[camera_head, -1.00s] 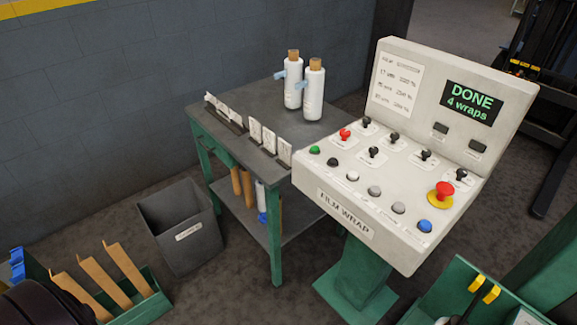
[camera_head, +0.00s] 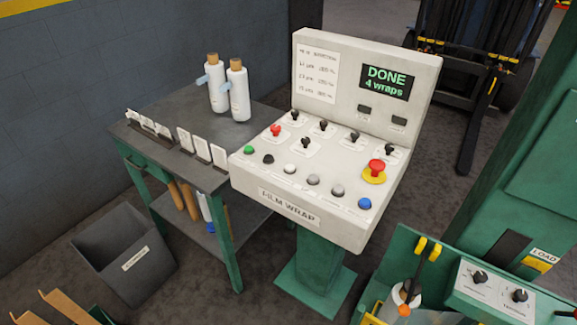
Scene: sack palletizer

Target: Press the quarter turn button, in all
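The film wrap console (camera_head: 290,206) stands near the middle on a green pedestal. Its sloped panel has a front row of buttons: a green button (camera_head: 249,150), a black button (camera_head: 268,159), a white button (camera_head: 290,169), two grey buttons (camera_head: 312,179) and a blue button (camera_head: 364,203). I cannot read which one is the quarter turn button. The console screen (camera_head: 386,81) reads "DONE 4 wraps". Neither of my grippers is in view.
A dark table (camera_head: 190,112) with two white bottles (camera_head: 239,95) and small cards stands left of the console. A grey bin (camera_head: 118,244) is on the floor at left. A green unit (camera_head: 470,312) with two knobs and a "LOAD" label is at lower right.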

